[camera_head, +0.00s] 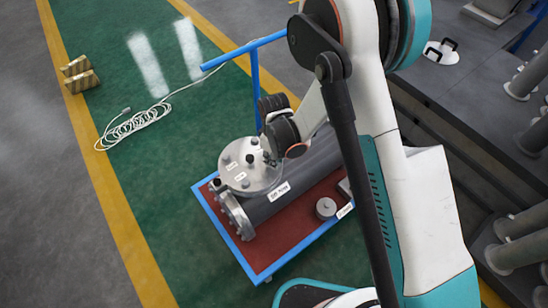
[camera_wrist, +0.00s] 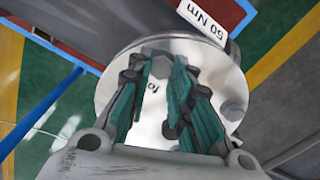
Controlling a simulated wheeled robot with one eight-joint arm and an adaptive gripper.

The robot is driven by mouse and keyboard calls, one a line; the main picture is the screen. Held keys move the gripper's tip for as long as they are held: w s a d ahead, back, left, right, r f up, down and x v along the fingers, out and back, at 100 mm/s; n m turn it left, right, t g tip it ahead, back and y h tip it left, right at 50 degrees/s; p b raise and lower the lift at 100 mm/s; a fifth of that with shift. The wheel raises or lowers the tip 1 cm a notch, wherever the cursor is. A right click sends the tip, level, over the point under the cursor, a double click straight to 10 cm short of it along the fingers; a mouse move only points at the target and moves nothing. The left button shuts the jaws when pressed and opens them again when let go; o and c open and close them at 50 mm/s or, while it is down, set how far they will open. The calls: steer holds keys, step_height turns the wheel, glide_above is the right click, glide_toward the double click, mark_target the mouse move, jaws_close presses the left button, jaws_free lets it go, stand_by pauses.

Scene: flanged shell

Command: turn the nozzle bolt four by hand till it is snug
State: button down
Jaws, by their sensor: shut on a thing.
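The round metal nozzle cover (camera_head: 262,183) sits on the end of a grey flanged shell and carries several bolts. In the wrist view the cover (camera_wrist: 205,62) fills the middle. My gripper (camera_wrist: 157,70) points at it, its two teal-padded fingers on either side of a bolt head, nozzle bolt four (camera_wrist: 157,64). A partly hidden label below that bolt seems to begin with "fo". Another bolt (camera_wrist: 232,109) stands at the right of the cover. In the head view my gripper (camera_head: 270,157) is over the cover's right edge; its fingertips are too small to make out.
The grey shell (camera_head: 290,192) lies on a blue-edged cart (camera_head: 225,231) with a red top. A small round weight-like part (camera_head: 326,207) stands on it. A blue post (camera_head: 254,85) rises behind. A coiled white cable (camera_head: 130,127) lies on the green floor.

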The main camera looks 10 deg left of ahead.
steer(key=shift+m, duration=0.4)
steer(key=m+b, duration=0.2)
steer(key=m, duration=0.2)
steer(key=shift+w, duration=0.1)
steer(key=m, duration=0.5)
steer(key=shift+w+d, duration=0.1)
steer(key=shift+m, duration=0.3)
steer(key=c, duration=1.4)
jaws_free()
steer(key=shift+c, duration=0.2)
steer(key=shift+r, duration=0.15)
step_height(320, 180, up, 12)
